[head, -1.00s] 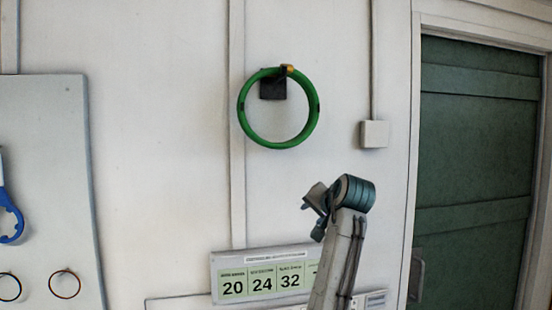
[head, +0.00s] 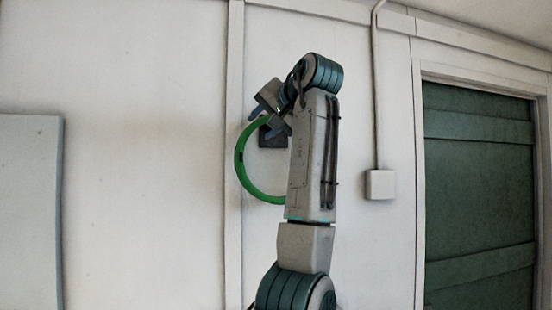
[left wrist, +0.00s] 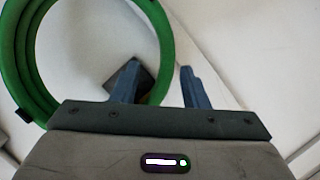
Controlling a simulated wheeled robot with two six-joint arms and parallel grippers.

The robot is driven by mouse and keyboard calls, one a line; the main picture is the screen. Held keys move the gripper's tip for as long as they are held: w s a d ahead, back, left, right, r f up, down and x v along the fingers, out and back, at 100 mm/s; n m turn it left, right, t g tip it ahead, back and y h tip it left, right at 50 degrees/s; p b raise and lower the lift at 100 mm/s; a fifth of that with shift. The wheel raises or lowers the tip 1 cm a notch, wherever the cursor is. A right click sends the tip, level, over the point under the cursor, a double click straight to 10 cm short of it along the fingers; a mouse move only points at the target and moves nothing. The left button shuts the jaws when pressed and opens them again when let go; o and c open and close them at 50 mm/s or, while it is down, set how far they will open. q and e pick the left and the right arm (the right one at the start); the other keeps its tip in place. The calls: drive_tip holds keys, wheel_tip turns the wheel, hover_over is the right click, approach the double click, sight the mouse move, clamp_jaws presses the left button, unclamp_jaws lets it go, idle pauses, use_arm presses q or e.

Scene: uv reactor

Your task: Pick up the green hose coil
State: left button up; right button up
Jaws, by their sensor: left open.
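The green hose coil (head: 243,166) hangs on a dark wall bracket (head: 272,138) in the head view. My left arm hides its right part. My left gripper (head: 262,124) is at the coil's top, in front of the bracket, with its jaws open. In the left wrist view the coil (left wrist: 22,62) fills the upper left as a ring of several turns. Its right side runs between my two open fingers (left wrist: 158,70), the left finger inside the ring and the right one outside. I cannot tell how deep the hose lies between them. My right gripper is not in view.
A grey board (head: 30,210) is on the wall at the left. A small white box (head: 380,184) with a conduit is right of my arm, and a green door (head: 478,190) stands farther right. The wall left of the coil is clear.

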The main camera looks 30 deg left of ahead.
sight(252, 130)
use_arm(q)
drive_tip(key=shift+s+d+r+p, duration=0.15)
drive_tip(key=shift+d+r+p, duration=0.1)
drive_tip(key=shift+r+p, duration=0.15)
drive_tip(key=p+x, duration=0.2)
drive_tip(key=x, duration=0.1)
drive_tip(key=p+x, duration=0.2)
drive_tip(key=x, duration=0.2)
drive_tip(key=shift+a+r, duration=0.1)
drive_tip(key=shift+r, duration=0.15)
drive_tip(key=shift+a+f, duration=0.1)
drive_tip(key=shift+f, duration=0.1)
drive_tip(key=c, duration=0.9)
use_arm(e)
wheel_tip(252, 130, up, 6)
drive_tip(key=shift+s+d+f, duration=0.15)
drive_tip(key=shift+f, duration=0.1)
use_arm(q)
drive_tip(key=shift+r, duration=0.1)
